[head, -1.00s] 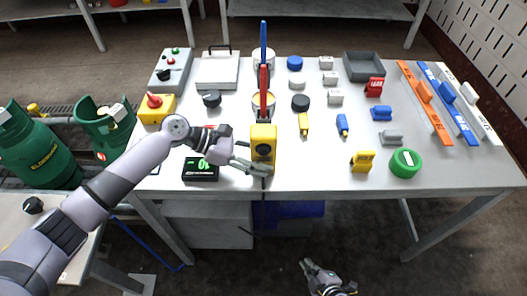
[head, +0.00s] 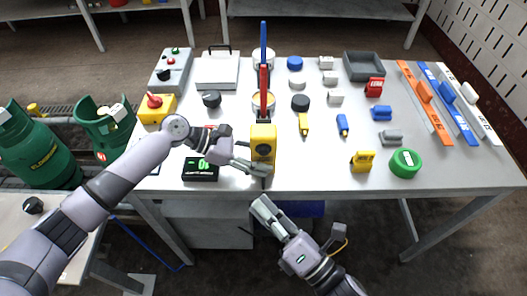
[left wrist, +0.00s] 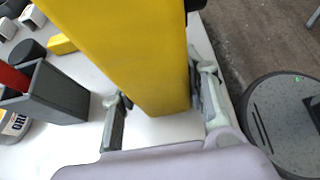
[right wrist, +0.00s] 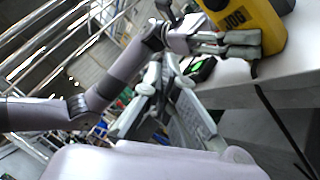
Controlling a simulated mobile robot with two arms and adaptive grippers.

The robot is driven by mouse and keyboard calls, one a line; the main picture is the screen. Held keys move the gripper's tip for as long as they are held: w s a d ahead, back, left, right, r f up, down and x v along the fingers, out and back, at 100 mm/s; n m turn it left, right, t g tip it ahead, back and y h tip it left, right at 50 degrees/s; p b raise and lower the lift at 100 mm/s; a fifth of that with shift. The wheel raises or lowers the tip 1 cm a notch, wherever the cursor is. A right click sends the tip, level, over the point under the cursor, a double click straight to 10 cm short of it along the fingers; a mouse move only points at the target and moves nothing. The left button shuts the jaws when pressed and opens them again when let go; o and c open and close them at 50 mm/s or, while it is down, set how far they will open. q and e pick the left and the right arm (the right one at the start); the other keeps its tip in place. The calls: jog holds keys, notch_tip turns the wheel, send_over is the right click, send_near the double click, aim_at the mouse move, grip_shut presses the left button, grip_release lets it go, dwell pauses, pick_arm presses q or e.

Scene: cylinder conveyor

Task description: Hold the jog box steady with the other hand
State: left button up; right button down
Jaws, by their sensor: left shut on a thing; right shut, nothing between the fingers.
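The yellow jog box (head: 263,143) stands upright near the front edge of the table, with a dark cable at its lower end. It fills the upper middle of the left wrist view (left wrist: 130,50), and the right wrist view shows its JOG lettering (right wrist: 250,18). My left gripper (head: 257,167) is shut on the lower part of the jog box, one finger on each side. My right gripper (head: 263,207) is shut and empty, in front of and below the table edge, apart from the box.
A black device with a green display (head: 201,170) lies left of the jog box. Yellow and blue markers (head: 304,124), a yellow block (head: 362,161) and a green round tape (head: 405,162) lie to the right. The table front (head: 315,178) right of the box is clear.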

aim_at(263, 152)
jog(key=shift+s+a+r+n, duration=0.15)
jog(key=shift+r+n, duration=0.15)
jog(key=shift+r, duration=0.15)
jog(key=w, duration=0.9)
dwell(1.5)
jog(key=shift+w, duration=0.35)
jog(key=shift+w, duration=0.5)
dwell(2.0)
jog(key=shift+s, duration=0.15)
dwell(1.7)
jog(key=shift+s, duration=0.8)
